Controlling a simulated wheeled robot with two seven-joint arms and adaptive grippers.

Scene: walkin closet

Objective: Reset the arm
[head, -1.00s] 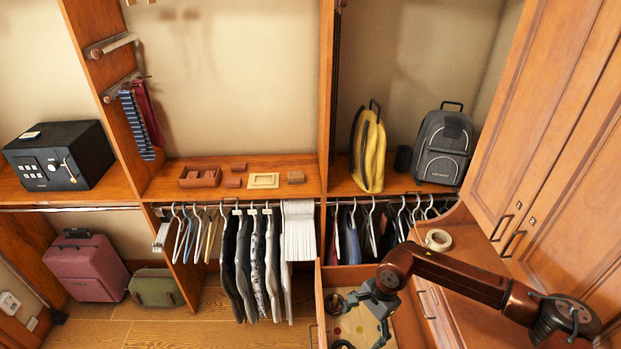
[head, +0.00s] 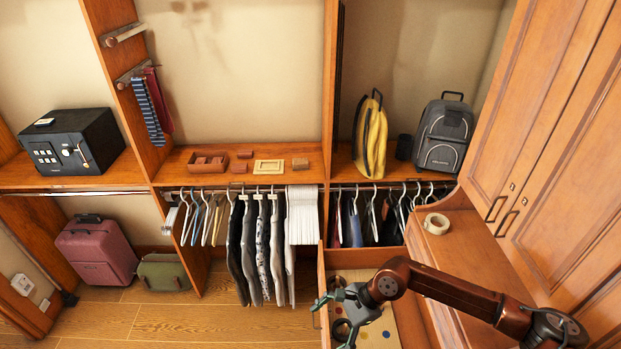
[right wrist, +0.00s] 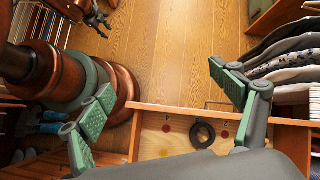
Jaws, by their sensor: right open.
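My right gripper (head: 335,313) is over the left part of the open drawer (head: 322,262) in the head view. In the right wrist view the same gripper (right wrist: 160,90) shows two green-padded fingers spread wide apart with nothing between them. The drawer (right wrist: 165,108) lies below and beyond the fingers. It holds a dark ring (right wrist: 203,135) on a pale base with coloured dots. My left gripper (right wrist: 95,15) seems to show as a dark shape at the top left of the right wrist view, its jaws unclear. It is outside the head view.
A tape roll (head: 436,223) sits on the wooden counter (head: 465,255) beside my right arm. Hanging clothes (head: 262,245) are left of the drawer. A pink suitcase (head: 97,252) and a green case (head: 163,272) stand on the floor. The wood floor (head: 215,320) is clear in front.

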